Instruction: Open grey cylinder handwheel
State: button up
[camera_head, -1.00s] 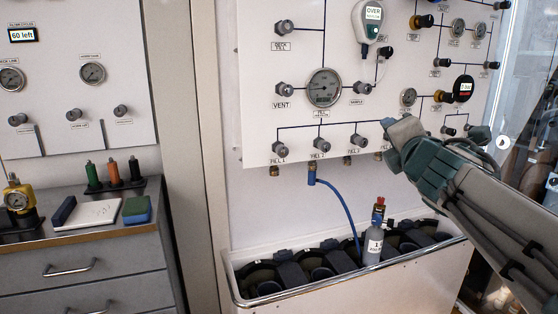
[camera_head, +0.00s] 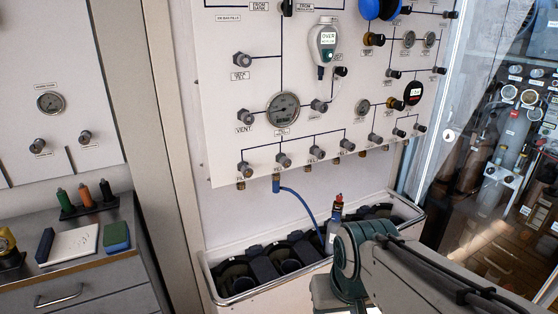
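A grey cylinder (camera_head: 332,236) stands upright in the trough below the fill panel. Its valve top with a red-brown cap (camera_head: 338,202) shows above it; the handwheel itself is too small to tell apart. My arm comes in from the lower right, and its end is just right of and in front of the cylinder, covering the cylinder's lower part. My gripper's fingers are not clearly visible; only the wrist housing shows, bending down toward the bottom edge. A blue hose (camera_head: 301,204) runs from a fill fitting on the panel down to the cylinder area.
The white trough (camera_head: 213,279) holds several dark cylinder cradles. The fill panel (camera_head: 225,95) with knobs and gauges rises behind it. A drawer cabinet (camera_head: 95,284) stands at left, and a glass door (camera_head: 463,70) at right.

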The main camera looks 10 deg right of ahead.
aim_at(348, 218)
jog(key=z, duration=2.65)
jog(key=i, duration=1.15)
jog(key=u, duration=3.1)
jog(key=i, duration=0.2)
jog(key=u, duration=0.05)
